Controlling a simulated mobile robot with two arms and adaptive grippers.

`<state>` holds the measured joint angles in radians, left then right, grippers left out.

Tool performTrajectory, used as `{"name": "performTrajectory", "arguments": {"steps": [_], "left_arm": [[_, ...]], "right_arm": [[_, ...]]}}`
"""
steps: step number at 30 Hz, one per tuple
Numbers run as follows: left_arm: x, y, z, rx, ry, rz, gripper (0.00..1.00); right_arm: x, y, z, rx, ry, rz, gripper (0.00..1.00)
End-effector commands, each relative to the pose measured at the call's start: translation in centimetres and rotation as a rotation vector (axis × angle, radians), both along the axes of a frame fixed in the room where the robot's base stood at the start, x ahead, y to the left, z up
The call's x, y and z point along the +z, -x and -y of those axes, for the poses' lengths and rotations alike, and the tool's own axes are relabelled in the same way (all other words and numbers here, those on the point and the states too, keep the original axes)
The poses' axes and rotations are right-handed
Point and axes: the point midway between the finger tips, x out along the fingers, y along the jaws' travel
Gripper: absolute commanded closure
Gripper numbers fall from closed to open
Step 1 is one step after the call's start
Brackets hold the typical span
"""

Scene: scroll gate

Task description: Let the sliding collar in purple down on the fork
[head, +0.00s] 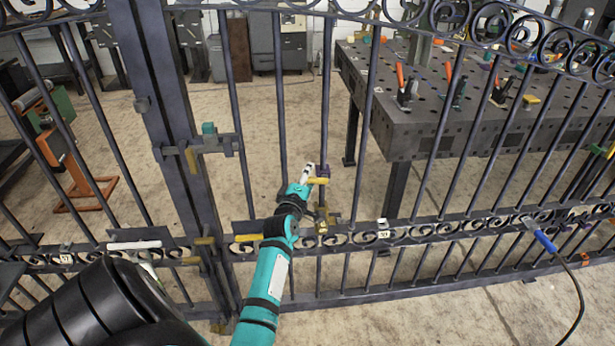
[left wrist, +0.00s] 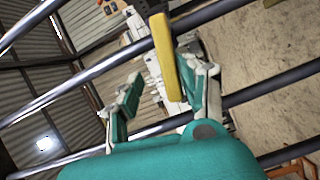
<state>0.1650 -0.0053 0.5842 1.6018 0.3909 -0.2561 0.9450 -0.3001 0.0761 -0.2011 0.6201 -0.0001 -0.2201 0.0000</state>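The purple sliding collar (head: 323,171) is on an upright gate bar, with a yellow tab (head: 318,181) sticking out to its side. The fork (head: 321,216) is a dull brass piece lower on the same bar, just above the scroll rail; a gap of bar shows between them. My left gripper (head: 306,176) is at the collar's left, by the tab. In the left wrist view, my left gripper (left wrist: 165,95) has its fingers apart, with the yellow tab (left wrist: 167,58) reaching in between them, closer to the right finger. Whether it touches is unclear. My right gripper is out of view.
The gate's scroll rail (head: 400,233) runs across below, with upright bars on both sides of my left arm. A latch block (head: 208,147) sits on the thick post to the left. A blue-handled tool (head: 545,241) with a cable is at the right. A workbench (head: 400,120) stands behind.

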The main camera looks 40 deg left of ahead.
Motion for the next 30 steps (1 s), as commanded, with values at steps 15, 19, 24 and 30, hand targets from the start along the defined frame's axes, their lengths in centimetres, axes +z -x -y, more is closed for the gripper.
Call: {"name": "performTrajectory", "arguments": {"steps": [15,19,24,30], "left_arm": [[0.3,5.9,2.9,0.002,-0.001,-0.001,0.62],[0.5,8.1,4.2,0.001,0.001,-0.002,0.62],[0.6,10.0,5.2,-0.001,0.001,-0.001,0.62],[0.7,10.6,5.5,-0.001,0.000,0.000,0.62]], "right_arm": [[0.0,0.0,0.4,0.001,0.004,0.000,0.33],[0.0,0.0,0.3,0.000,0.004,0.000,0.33],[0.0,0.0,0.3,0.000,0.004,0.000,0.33],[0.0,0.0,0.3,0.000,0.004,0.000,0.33]]}}
